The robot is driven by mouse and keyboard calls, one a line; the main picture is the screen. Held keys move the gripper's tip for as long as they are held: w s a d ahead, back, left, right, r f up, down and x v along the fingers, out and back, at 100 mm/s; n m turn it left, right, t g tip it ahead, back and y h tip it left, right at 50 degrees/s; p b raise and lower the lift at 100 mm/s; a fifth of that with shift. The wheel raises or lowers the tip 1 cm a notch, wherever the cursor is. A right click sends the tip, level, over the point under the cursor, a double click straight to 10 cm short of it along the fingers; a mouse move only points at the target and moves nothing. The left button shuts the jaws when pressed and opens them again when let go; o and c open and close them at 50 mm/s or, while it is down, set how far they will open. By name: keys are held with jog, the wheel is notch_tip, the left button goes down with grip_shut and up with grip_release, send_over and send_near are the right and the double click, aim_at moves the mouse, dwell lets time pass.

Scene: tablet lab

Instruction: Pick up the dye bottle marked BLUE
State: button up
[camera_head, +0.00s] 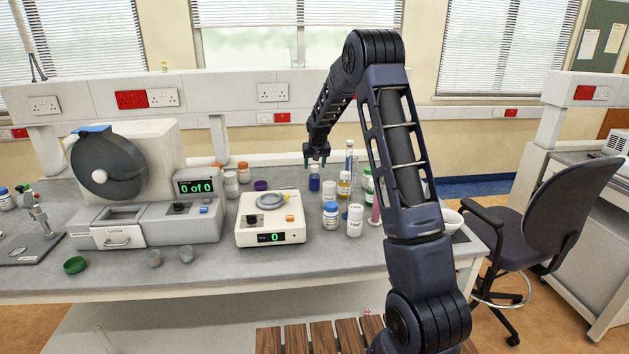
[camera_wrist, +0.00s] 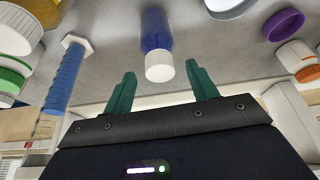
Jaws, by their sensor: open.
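A small bottle with dark blue contents and a white cap stands on the bench; this blue dye bottle (camera_head: 314,184) is right below my gripper (camera_head: 315,160) in the head view. In the wrist view the blue dye bottle (camera_wrist: 155,30) has its white cap pointing towards me, between the two green fingertips of my gripper (camera_wrist: 159,76). The fingers are open and empty, with a gap on each side of the cap. I cannot read any marking on the bottle.
Close to the right stand several bottles, including a yellow one (camera_head: 344,185), and a tall cylinder with a blue part (camera_wrist: 64,78). A counting machine (camera_head: 125,185) stands at the left.

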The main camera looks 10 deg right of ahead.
jog(key=x, duration=0.2)
jog(key=shift+w+f, duration=0.2)
jog(key=shift+f, duration=0.05)
grip_shut()
jog(key=shift+r, duration=0.1)
